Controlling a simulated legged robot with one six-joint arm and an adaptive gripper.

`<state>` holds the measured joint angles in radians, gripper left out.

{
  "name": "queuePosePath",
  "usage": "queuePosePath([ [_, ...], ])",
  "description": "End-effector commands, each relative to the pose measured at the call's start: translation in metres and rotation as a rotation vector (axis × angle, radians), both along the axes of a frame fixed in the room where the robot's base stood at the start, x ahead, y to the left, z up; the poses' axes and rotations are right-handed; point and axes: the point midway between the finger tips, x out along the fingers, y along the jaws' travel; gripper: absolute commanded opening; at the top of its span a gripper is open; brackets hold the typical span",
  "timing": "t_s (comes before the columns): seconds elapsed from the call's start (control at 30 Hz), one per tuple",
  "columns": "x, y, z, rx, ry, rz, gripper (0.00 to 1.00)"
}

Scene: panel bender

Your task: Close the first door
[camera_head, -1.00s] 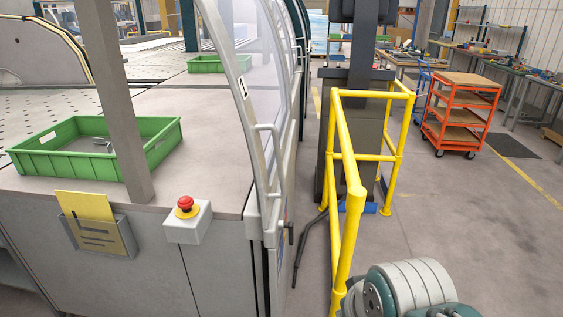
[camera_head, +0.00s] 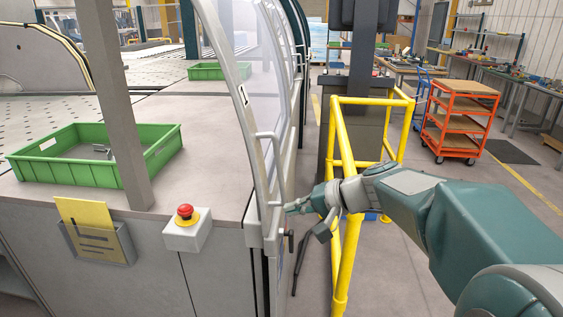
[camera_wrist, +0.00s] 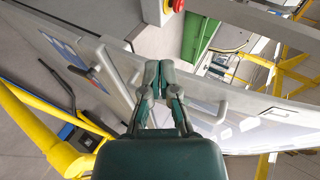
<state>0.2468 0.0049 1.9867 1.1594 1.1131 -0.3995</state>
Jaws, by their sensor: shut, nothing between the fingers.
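The first door is a curved clear panel in a light grey frame (camera_head: 238,92) on the machine's right side. A grey bar handle (camera_head: 277,165) stands on its near edge. My gripper (camera_head: 290,208) is by the lower end of this handle, with my arm reaching in from the right across the yellow rail. In the wrist view my gripper (camera_wrist: 158,68) is shut and empty, its fingertips over the grey door frame (camera_wrist: 192,88). Whether the fingers touch the frame or handle, I cannot tell. Part of the door's lower edge is hidden behind its frame.
A yellow guard rail (camera_head: 347,165) stands close beside the door, under my arm. A red stop button (camera_head: 185,211) and a green bin (camera_head: 60,172) are on the machine's front and top. An orange cart (camera_head: 462,118) stands at the back right on open floor.

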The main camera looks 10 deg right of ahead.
Motion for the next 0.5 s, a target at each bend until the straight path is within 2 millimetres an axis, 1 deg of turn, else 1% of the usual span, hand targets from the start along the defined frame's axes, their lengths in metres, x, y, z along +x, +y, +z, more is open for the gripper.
queuePosePath([
  [0.03,0.017,-0.007,0.000,0.050,-0.008,-0.022,0.00],
  [0.17,0.055,-0.024,0.004,0.180,-0.051,-0.075,0.00],
  [0.3,0.094,-0.049,0.007,0.313,-0.111,-0.144,0.00],
  [0.4,0.119,-0.070,0.007,0.397,-0.157,-0.196,0.00],
  [0.5,0.137,-0.088,0.007,0.459,-0.197,-0.239,0.00],
])
